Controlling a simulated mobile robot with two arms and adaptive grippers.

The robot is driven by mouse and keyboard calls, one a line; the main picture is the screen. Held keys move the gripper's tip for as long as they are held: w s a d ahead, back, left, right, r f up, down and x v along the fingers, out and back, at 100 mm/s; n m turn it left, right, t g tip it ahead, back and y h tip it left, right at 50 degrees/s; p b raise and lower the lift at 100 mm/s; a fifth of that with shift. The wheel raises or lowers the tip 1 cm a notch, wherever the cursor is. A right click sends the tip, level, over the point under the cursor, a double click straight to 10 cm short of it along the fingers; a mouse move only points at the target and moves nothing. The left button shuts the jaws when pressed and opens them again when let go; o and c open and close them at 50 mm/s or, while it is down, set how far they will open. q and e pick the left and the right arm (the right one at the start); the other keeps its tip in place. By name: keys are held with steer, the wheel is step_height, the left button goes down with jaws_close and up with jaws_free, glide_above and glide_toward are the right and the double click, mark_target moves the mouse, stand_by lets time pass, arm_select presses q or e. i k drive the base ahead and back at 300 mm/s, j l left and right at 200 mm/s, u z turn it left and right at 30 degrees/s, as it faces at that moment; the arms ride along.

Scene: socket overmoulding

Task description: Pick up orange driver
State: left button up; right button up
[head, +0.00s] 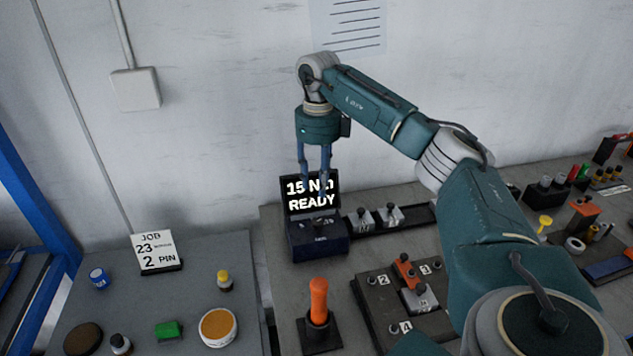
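The orange driver (319,300) stands upright in a black holder (321,340) at the front left of the grey bench. My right gripper (314,186) points down in front of the screen of the black tester box (320,243), above and behind the driver. Its two fingers are apart with nothing seen between them, and it is clear of the driver. The screen reads "15 Nm READY", partly covered by the fingers. My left gripper is not in view.
A dark fixture plate (375,314) with numbered spots and an orange clamp lies right of the driver. My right arm crosses above the bench. A lower table at left holds a job card (158,251), a green block (168,330) and several small containers.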

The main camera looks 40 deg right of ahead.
mark_target(319, 286)
steer(key=k+j, duration=0.55)
steer(key=j, duration=0.15)
steer(key=k+j, duration=0.6)
steer(key=j, duration=0.15)
